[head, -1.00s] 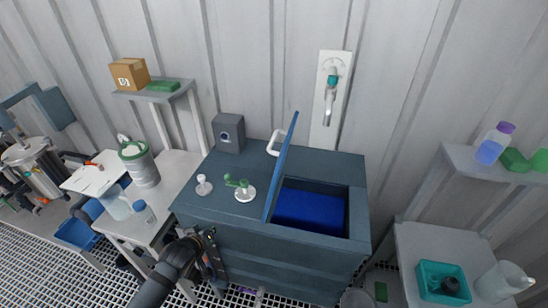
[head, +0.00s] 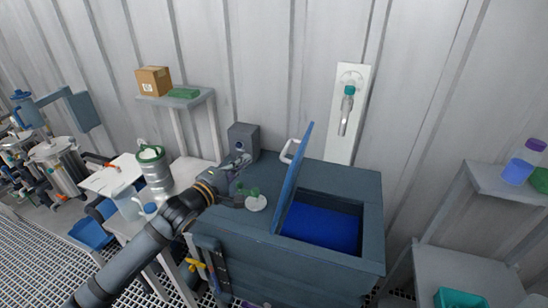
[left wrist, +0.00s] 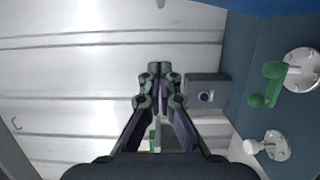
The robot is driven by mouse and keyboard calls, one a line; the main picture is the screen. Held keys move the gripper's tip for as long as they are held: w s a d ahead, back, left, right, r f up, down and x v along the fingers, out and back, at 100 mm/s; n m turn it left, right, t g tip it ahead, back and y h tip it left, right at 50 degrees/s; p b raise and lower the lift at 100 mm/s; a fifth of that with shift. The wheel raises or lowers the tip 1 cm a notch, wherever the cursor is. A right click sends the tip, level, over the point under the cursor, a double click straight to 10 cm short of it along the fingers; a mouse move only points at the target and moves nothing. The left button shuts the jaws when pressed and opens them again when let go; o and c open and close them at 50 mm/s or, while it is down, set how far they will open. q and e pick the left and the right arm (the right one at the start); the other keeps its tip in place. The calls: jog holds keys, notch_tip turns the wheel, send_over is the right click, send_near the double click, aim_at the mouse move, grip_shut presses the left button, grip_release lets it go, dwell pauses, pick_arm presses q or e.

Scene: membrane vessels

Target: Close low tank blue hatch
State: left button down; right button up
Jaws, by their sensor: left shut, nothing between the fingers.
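The low tank (head: 345,181) is a dark blue-grey box. Its blue hatch (head: 294,178) stands upright and open, with a white handle (head: 288,151) on its left side. The opening beside it shows a bright blue interior (head: 323,226). My left gripper (head: 238,161) is over the left part of the tank top, left of the hatch and apart from it. In the left wrist view the left gripper (left wrist: 158,72) is shut and empty. A blue edge shows along the top of that view. My right gripper is not in view.
A grey box (head: 244,138) with a round face stands at the tank's back left. A green valve (head: 252,196) on a white flange sits near my gripper; it also shows in the left wrist view (left wrist: 268,84). A wall panel with a tap (head: 347,108) is behind the tank.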

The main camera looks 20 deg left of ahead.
pick_arm(q)
jog(key=w+d+p, duration=0.1)
jog(key=w+d, duration=0.5)
jog(key=w, duration=0.1)
jog(key=shift+w+d+p, duration=0.35)
jog(key=shift+p, duration=0.05)
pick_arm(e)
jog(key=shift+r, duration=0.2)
